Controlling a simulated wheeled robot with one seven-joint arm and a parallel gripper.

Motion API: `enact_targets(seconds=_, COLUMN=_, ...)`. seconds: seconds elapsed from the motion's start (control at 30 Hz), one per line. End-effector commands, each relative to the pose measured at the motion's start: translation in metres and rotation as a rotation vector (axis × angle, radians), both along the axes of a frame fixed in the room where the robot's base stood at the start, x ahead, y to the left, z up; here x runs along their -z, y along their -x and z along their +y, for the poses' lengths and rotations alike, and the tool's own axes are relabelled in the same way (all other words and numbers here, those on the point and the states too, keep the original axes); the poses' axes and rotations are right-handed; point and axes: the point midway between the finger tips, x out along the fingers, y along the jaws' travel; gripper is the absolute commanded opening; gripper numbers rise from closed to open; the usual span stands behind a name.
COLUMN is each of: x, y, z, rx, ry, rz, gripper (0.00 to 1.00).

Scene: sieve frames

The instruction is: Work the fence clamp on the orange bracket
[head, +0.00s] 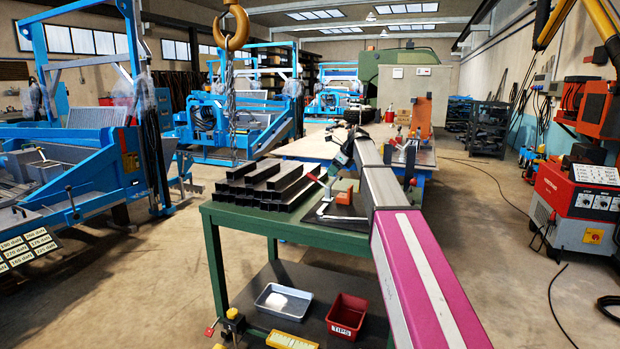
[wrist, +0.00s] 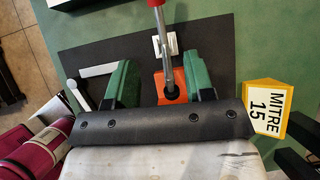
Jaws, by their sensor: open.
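In the wrist view my gripper (wrist: 165,78) is open, with one green finger on each side of the orange bracket (wrist: 158,86). The metal clamp lever (wrist: 163,48) rises from a dark round pivot on the bracket to a red handle (wrist: 155,3), cut by the top edge. The lever lies between the fingers, apart from both; I cannot tell how far above the bracket they are. In the head view the orange bracket (head: 343,191) sits on the green bench (head: 232,214), with the red handle (head: 318,178) tilted to its left. My arm partly hides this area.
Dark square tubes (head: 262,187) are stacked left of the bracket. A yellow MITRE 15 block (wrist: 264,109) stands right of the gripper in the wrist view. A grey tray (head: 283,301) and red bin (head: 346,315) sit on the lower shelf. A hook (head: 237,28) hangs on the left.

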Motion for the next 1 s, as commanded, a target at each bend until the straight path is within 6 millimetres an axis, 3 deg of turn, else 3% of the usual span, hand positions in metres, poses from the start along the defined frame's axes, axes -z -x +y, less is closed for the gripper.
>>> enact_targets(seconds=0.03, x=-0.011, y=-0.007, z=0.018, rx=0.008, ry=0.045, rz=-0.003, gripper=0.48)
enact_targets(seconds=0.2, x=-0.036, y=-0.014, z=0.057, rx=0.051, ry=0.173, rz=-0.013, gripper=0.48)
enact_targets(seconds=0.43, x=-0.050, y=-0.017, z=0.076, rx=0.081, ry=0.241, rz=-0.024, gripper=0.48)
enact_targets(seconds=0.57, x=-0.042, y=-0.020, z=0.079, rx=0.083, ry=0.244, rz=-0.023, gripper=0.48)
enact_targets(seconds=1.0, x=0.025, y=-0.043, z=0.097, rx=0.081, ry=0.242, rz=-0.023, gripper=0.48)
